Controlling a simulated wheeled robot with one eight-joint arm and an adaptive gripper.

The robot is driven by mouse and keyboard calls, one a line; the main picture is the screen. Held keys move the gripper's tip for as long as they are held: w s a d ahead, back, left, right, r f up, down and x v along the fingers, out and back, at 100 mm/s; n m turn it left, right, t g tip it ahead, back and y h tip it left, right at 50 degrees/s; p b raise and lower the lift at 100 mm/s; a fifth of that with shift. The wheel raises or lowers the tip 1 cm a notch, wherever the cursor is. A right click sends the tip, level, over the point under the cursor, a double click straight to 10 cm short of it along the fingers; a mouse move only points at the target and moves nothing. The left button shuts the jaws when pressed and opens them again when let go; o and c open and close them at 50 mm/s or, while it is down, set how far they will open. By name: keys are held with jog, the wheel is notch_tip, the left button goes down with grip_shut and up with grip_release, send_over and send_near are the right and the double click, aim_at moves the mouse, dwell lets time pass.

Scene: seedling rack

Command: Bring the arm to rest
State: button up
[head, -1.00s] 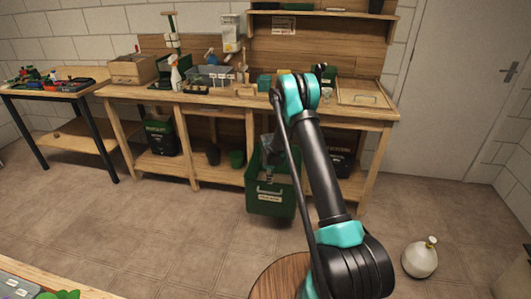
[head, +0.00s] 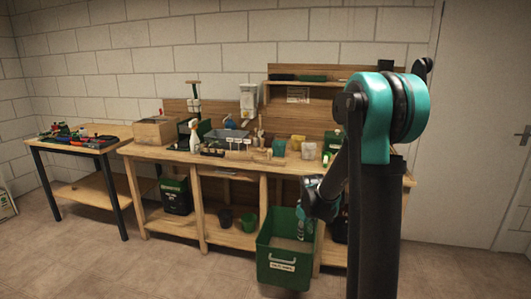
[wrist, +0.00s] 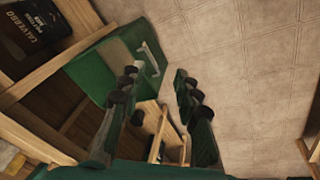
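My arm (head: 375,200) stands folded up at the right of the head view, in front of the right end of the workbench.
A wooden workbench (head: 230,163) with pots, a spray bottle (head: 195,137) and boxes runs along the wall. A green bin (head: 283,262) stands at its front, also in the wrist view (wrist: 92,72). A side table (head: 100,150) is at the left. Open floor (head: 150,270) lies in front.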

jog(key=s+d+r+m+t, duration=0.1)
jog(key=s+d+m, duration=0.2)
jog(key=s, duration=2.2)
jog(key=m, duration=0.4)
jog(key=shift+s+d+r, duration=0.2)
jog(key=shift+s+r, duration=0.05)
jog(key=shift+r, duration=0.05)
